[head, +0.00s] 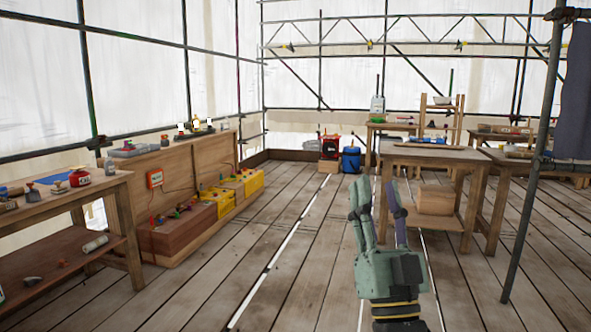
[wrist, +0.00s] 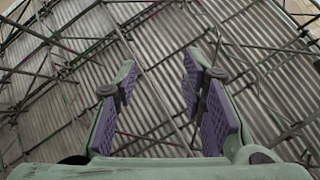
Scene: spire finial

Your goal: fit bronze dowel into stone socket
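My gripper (head: 381,196) stands upright at the lower right of the head view, its fingers pointing up. In the wrist view its two purple-padded fingers (wrist: 160,82) are spread apart with nothing between them. It is in the air over the plank floor, in front of a wooden table (head: 440,154) and apart from it. I cannot make out the bronze dowel or the stone socket in either view.
A scaffold pole (head: 535,170) rises at the right. Open floor (head: 290,240) lies between. The wrist view faces corrugated sheeting (wrist: 160,60) and scaffold bars.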

